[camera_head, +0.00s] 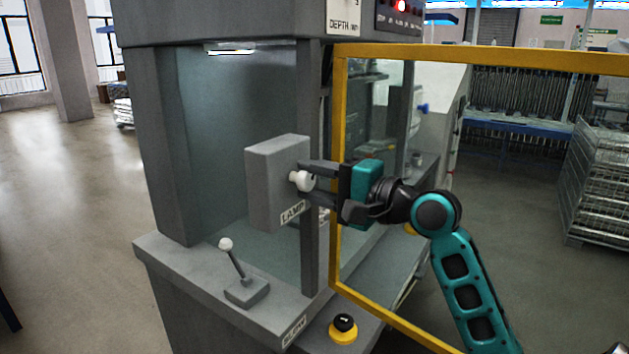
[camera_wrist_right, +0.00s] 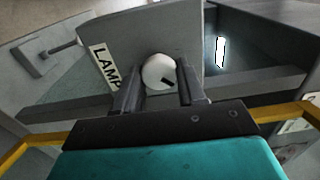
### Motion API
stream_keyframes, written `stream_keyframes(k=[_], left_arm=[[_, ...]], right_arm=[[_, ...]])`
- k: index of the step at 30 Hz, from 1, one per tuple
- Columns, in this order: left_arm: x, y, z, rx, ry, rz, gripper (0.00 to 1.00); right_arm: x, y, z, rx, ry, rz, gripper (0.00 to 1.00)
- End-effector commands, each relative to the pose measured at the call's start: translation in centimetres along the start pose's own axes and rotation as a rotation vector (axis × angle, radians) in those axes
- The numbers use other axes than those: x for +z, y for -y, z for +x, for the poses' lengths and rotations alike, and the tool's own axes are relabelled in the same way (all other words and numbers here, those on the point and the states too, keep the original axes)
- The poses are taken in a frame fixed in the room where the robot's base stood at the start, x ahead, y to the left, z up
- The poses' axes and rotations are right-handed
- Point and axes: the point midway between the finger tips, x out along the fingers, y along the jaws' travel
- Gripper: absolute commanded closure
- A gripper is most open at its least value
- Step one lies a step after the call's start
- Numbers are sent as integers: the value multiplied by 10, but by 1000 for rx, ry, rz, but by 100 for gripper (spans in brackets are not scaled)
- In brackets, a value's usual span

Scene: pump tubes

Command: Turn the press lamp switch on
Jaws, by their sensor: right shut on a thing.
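The lamp switch box (camera_head: 270,185) is a grey block with a LAMP label (camera_head: 292,213), mounted on the front post of the press. Its white round knob (camera_head: 304,181) sticks out from the face; in the right wrist view the knob (camera_wrist_right: 159,72) shows a dark mark pointing to the lower right. My right gripper (camera_head: 310,183) comes in from the right and is shut on the knob, one finger on each side. The right wrist view shows both fingers (camera_wrist_right: 158,90) around it. A lit strip (camera_head: 230,48) shows at the top inside the press. My left gripper is not in view.
A yellow-framed guard door (camera_head: 339,170) stands close by my right arm. A white-tipped lever (camera_head: 232,262) and a black-and-yellow button (camera_head: 344,328) are on the ledge below. A red light (camera_head: 400,5) glows on the upper panel. Open floor lies at left.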

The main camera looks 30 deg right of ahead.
Motion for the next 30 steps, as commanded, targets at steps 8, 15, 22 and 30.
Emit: stream_keyframes(k=[8, 15, 22, 30], left_arm=[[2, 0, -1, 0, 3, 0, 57], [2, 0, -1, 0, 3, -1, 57], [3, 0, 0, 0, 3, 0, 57], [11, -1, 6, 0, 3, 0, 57]], right_arm=[[0, 0, 0, 0, 0, 2, 45], [0, 0, 0, 0, 0, 1, 35], [0, -2, -10, 1, -1, 0, 35], [0, -3, -60, 3, -3, 0, 35]])
